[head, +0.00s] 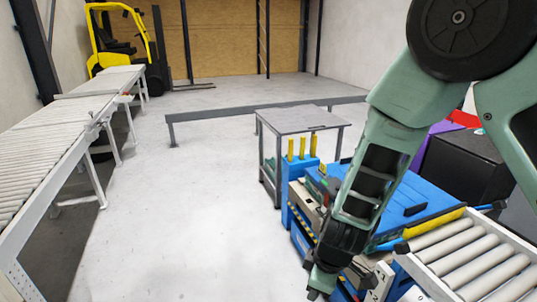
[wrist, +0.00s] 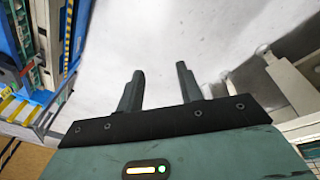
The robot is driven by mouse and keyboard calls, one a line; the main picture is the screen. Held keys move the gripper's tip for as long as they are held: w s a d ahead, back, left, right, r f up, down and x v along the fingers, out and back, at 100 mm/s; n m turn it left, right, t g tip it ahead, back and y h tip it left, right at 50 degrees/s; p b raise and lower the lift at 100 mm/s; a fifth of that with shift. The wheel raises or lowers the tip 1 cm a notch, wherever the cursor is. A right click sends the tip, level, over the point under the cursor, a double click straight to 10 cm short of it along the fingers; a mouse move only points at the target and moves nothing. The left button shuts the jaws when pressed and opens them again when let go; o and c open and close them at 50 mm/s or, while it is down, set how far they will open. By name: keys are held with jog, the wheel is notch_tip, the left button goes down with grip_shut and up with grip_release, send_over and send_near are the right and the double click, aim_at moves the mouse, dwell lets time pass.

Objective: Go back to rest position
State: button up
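In the wrist view my gripper (wrist: 158,88) points toward the pale floor. Its two dark fingers stand apart with nothing between them, so it is open and empty. In the head view my arm hangs down on the right side of the picture, in front of a blue machine. Its lower end (head: 322,283) is near the bottom edge, beside the machine's front side, and the fingertips are too small to tell apart there. No egg tray can be made out in either view.
A blue machine (head: 415,202) and a roller conveyor (head: 470,252) stand close on the right. A grey table (head: 303,119) is behind them. A long roller conveyor (head: 40,140) runs along the left, with a yellow forklift (head: 112,40) at the back. The floor between is clear.

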jog(key=s+a+r+m+g+y, duration=0.2)
jog(key=s+a+r, duration=0.2)
jog(key=s+r, duration=0.65)
jog(key=s+d+r+m+h, duration=0.2)
jog(key=s+d+r+m, duration=0.1)
jog(key=s+d+r, duration=0.4)
notch_tip(320, 180, up, 2)
jog(key=shift+s+m+h, duration=0.4)
jog(key=shift+s, duration=0.65)
jog(key=shift+d, duration=0.1)
